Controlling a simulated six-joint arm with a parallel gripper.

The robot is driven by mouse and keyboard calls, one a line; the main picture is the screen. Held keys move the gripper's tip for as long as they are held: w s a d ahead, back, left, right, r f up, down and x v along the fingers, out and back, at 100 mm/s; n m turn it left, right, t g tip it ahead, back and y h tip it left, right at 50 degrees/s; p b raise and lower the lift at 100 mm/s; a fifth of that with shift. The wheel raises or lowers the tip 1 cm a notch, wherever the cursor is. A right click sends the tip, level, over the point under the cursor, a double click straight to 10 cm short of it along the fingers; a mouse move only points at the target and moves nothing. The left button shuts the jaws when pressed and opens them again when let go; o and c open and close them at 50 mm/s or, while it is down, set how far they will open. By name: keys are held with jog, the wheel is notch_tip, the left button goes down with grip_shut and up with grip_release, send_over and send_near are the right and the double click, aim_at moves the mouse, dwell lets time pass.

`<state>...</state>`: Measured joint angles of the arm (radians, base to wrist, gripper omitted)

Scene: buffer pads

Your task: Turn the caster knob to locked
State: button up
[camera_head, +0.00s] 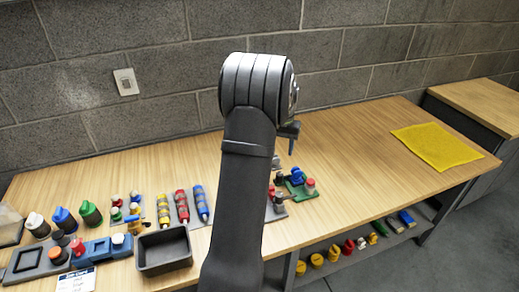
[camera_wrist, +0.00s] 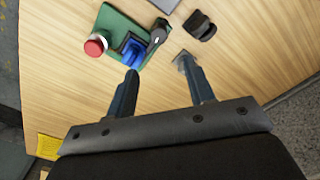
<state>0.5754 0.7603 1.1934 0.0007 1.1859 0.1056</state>
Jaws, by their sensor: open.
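A green plate (camera_wrist: 112,22) carries a blue knob (camera_wrist: 133,50), a red round button (camera_wrist: 96,45) and a dark grey lever-like part (camera_wrist: 157,33). The plate also shows in the head view (camera_head: 312,195), right of my arm, with the blue knob (camera_head: 297,175) and the red button (camera_head: 310,184). No label shows which part is the caster knob. My gripper (camera_wrist: 158,68) is open and empty, its fingers spread in front of the plate. The left fingertip is close below the blue knob in the wrist view; I cannot tell whether they touch. My arm hides part of the bench in the head view.
A black knob-like part (camera_wrist: 200,25) lies beside the green plate. A dark bin (camera_head: 163,250) and several coloured knobs and buttons stand left of my arm. A yellow cloth (camera_head: 437,146) lies at the right. The bench between plate and cloth is clear. A block wall stands behind.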

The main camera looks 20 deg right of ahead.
notch_tip(320, 180, up, 4)
send_over(282, 176)
jog(key=w, duration=0.1)
jog(key=f, duration=1.7)
jog(key=shift+w+a, duration=0.2)
jog(key=c, duration=1)
